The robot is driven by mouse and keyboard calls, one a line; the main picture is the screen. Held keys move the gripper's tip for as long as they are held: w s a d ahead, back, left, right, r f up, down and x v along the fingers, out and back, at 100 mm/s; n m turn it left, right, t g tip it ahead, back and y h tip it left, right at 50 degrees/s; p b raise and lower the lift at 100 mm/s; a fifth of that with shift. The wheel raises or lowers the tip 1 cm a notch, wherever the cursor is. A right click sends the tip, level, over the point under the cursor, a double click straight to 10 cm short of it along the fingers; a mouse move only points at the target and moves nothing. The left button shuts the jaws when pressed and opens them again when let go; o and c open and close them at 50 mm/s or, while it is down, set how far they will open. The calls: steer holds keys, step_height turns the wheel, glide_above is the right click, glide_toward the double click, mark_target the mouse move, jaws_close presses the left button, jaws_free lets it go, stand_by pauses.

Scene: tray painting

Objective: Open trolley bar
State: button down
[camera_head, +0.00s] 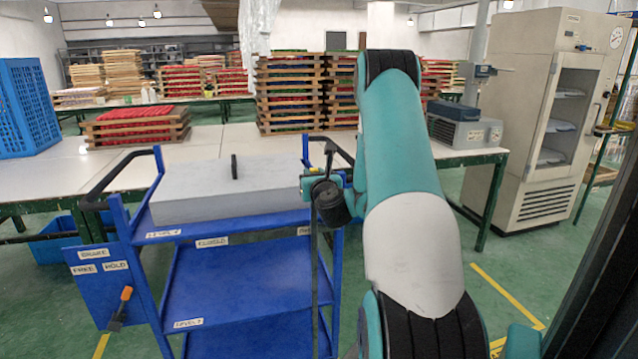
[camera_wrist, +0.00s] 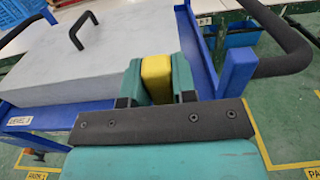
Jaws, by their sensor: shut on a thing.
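The blue trolley (camera_head: 240,285) stands in front of me in the head view, with a grey slab (camera_head: 235,190) on its top shelf. A thin dark upright bar (camera_head: 315,280) runs down at the trolley's right front. My gripper (camera_head: 312,186) is at the trolley's right front corner, near the upper end of this bar. In the wrist view my gripper (camera_wrist: 157,72) is shut on a yellow piece (camera_wrist: 157,80), held between its two teal fingers beside a blue trolley post. I cannot tell how the yellow piece joins the bar; my arm and wrist hide part of that corner.
Black push handles (camera_head: 115,178) stick out from the trolley. An orange-handled lever (camera_head: 122,305) is on its left panel. White tables (camera_head: 60,180) stand behind it, with stacked wooden trays (camera_head: 290,95). A cabinet (camera_head: 548,120) stands at the right. Green floor is clear between.

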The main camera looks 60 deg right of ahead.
steer(key=shift+s+d+r, duration=0.15)
steer(key=shift+d, duration=0.15)
steer(key=c, duration=0.9)
jaws_free()
